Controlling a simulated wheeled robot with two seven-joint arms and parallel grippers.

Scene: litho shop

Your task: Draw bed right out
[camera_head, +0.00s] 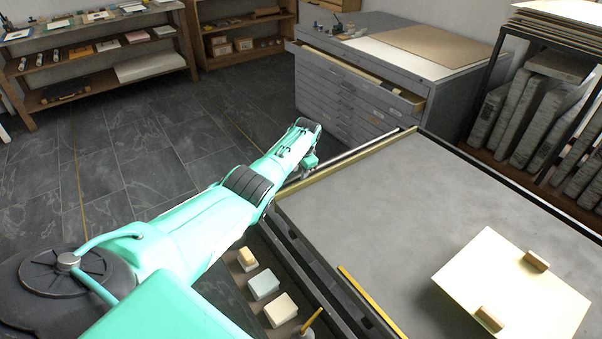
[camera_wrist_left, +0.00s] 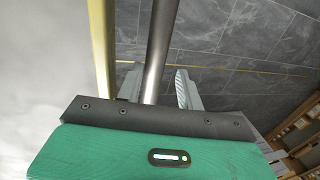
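The bed (camera_head: 390,205) is a wide, flat grey slab at the right of the head view, with a yellow edge strip (camera_head: 350,167). A metal bar (camera_head: 350,152) runs alongside that strip, and it also shows in the left wrist view (camera_wrist_left: 158,45). My left gripper (camera_head: 310,160) is at the bed's far left corner, partly hidden by its own arm. In the left wrist view its two fingers (camera_wrist_left: 158,88) stand apart on either side of the bar, with a gap visible on the right. My right gripper is out of view.
A pale board (camera_head: 510,285) with two wooden grips lies on the bed. A side tray below the bed's left edge holds several blocks (camera_head: 264,284). A grey flat-file cabinet (camera_head: 345,95) with its top drawer ajar stands beyond. Dark tiled floor (camera_head: 150,140) at left is clear.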

